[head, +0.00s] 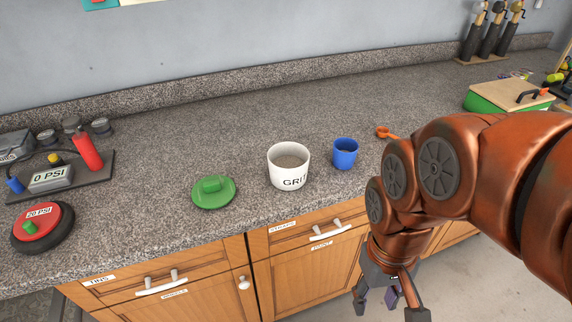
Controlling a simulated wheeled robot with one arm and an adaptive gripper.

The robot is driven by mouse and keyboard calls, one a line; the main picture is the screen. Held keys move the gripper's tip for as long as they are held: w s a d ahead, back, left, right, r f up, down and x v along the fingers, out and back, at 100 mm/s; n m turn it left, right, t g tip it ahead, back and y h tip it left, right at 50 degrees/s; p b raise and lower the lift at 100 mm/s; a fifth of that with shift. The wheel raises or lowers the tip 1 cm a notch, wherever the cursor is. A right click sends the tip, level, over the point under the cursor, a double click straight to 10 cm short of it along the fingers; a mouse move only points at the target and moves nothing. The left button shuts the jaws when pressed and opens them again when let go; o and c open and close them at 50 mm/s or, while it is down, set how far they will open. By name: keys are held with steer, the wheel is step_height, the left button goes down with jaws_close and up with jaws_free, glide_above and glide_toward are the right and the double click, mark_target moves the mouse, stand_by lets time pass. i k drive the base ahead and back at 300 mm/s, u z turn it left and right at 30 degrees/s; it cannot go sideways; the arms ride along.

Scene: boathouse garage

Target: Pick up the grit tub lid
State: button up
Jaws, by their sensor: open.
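The grit tub lid is a green disc with a raised green grip (213,193), lying flat on the grey speckled counter near its front edge. The white grit tub (288,172) stands open to its right, with grey grit inside and lettering on its front. My gripper (388,304) hangs low at the right, in front of the cabinets and below the counter top. Its fingers are spread and it looks empty. It is well to the right of the lid and apart from it.
A blue cup (345,153) and an orange scoop (386,132) stand right of the tub. A red disc on a black tyre (42,226) and a pump board (60,178) sit at the left. A green box (500,97) is at the right. Counter behind the lid is clear.

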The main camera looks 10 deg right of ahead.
mark_target(212, 192)
steer(key=u, duration=3.45)
steer(key=k, duration=0.9)
steer(key=u, duration=0.4)
